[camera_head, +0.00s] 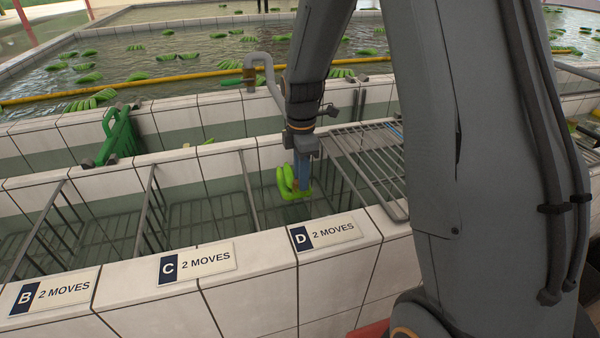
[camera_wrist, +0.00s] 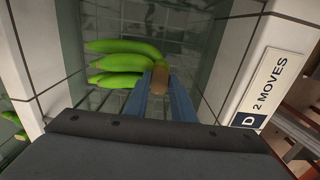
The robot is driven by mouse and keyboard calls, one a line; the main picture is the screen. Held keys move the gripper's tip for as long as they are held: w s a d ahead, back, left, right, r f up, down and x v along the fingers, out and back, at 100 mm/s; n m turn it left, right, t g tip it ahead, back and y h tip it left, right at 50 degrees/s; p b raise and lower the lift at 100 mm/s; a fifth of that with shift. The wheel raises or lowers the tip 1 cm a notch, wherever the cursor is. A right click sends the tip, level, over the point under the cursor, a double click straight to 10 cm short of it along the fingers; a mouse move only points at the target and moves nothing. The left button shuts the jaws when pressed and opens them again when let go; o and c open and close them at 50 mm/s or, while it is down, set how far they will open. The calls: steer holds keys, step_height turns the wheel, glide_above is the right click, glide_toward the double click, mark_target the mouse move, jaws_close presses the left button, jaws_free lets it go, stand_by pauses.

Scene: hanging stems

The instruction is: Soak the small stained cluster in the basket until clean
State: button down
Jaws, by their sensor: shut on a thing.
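My gripper (camera_head: 303,180) is shut on a small cluster of green bananas (camera_head: 286,184). It points down into the tank compartment behind the sign D (camera_head: 325,233). In the wrist view the blue fingers (camera_wrist: 161,95) hold the cluster by its brown crown, and the green fingers of the cluster (camera_wrist: 120,62) spread to the left. The cluster is low between the compartment's walls. I cannot tell whether it touches the water. No stain shows clearly on the side I see. A basket cannot be made out around the cluster.
Compartments behind signs C (camera_head: 195,262) and B (camera_head: 52,293) lie to the left, split by metal bars. A metal rack (camera_head: 368,158) lies over the tank to the right. A green slatted object (camera_head: 119,137) stands on the left ledge. Bananas float in the pool behind.

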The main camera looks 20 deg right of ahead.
mark_target(301, 197)
step_height(301, 197, down, 9)
steer(key=b, duration=0.6)
steer(key=shift+b, duration=0.3)
steer(key=shift+f, duration=0.55)
stand_by(6.1)
